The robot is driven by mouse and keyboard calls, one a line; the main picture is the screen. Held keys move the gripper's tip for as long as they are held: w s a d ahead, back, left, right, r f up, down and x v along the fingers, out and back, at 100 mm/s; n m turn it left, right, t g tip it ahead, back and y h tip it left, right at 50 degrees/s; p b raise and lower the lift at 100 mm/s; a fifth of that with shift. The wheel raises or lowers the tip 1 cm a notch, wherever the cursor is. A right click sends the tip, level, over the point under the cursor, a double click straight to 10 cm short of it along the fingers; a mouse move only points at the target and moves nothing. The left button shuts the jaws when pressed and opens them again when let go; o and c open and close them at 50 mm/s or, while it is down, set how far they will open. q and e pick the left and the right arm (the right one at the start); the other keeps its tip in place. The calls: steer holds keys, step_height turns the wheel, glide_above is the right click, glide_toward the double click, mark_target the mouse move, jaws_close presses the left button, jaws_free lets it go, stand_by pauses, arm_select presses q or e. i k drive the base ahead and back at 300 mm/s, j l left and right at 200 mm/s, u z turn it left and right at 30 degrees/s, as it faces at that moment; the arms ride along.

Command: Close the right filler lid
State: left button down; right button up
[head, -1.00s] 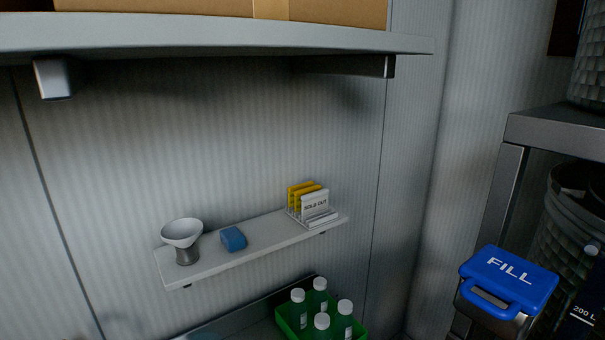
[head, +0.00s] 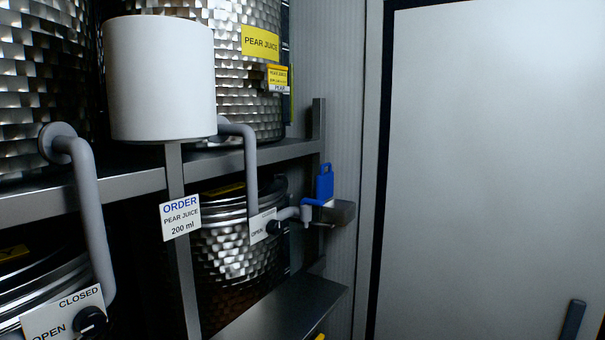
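A blue lid (head: 325,183) stands upright on the right side of the steel rack. It sits at a small dark grey metal box (head: 339,213), which looks like the filler body, seen from the side. The lid looks raised, with its handle end up. A grey pipe fitting (head: 306,214) meets the box from the left. The inside of the box is hidden from this angle. Neither of my grippers shows in the head view.
Large steel tanks (head: 228,60) fill the rack at left. A white cylinder (head: 160,80), an order card (head: 180,217) and a valve with an OPEN label (head: 262,226) are in front. A steel shelf (head: 285,305) juts out below. A pale door (head: 485,170) is at right.

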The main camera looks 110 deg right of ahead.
mark_target(324, 183)
steer(key=z, duration=3.7)
steer(key=i+l, duration=0.15)
steer(key=i, duration=0.45)
steer(key=i+u, duration=0.05)
